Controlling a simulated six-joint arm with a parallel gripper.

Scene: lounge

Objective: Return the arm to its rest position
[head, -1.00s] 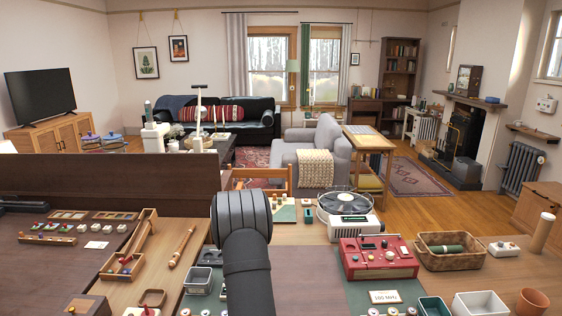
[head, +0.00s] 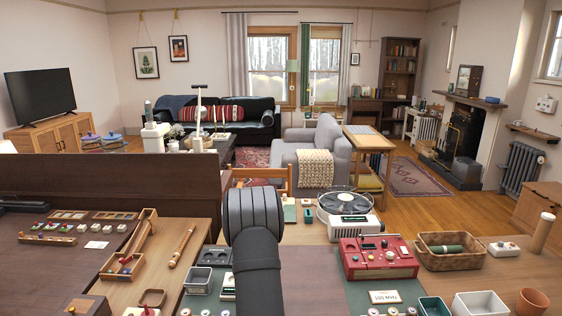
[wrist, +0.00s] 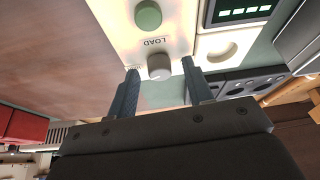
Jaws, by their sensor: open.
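My gripper (wrist: 160,68) shows in the wrist view with its two dark fingers spread apart and nothing clamped between them. A cream panel (wrist: 115,20) marked LOAD lies beyond the fingertips. A grey knob (wrist: 159,67) on it appears between the tips, and a green round button (wrist: 148,15) sits farther off. I cannot tell how far the tips are from the panel. In the head view my arm rises from the bottom middle over the table, and it hides my gripper there.
A red radio-like box (head: 378,258), a turntable-like device (head: 346,214) and a wicker basket (head: 450,250) stand right of my arm. Wooden trays and small parts lie left, before a dark wooden board (head: 110,185). A brown mat area (head: 310,275) beside my arm is bare.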

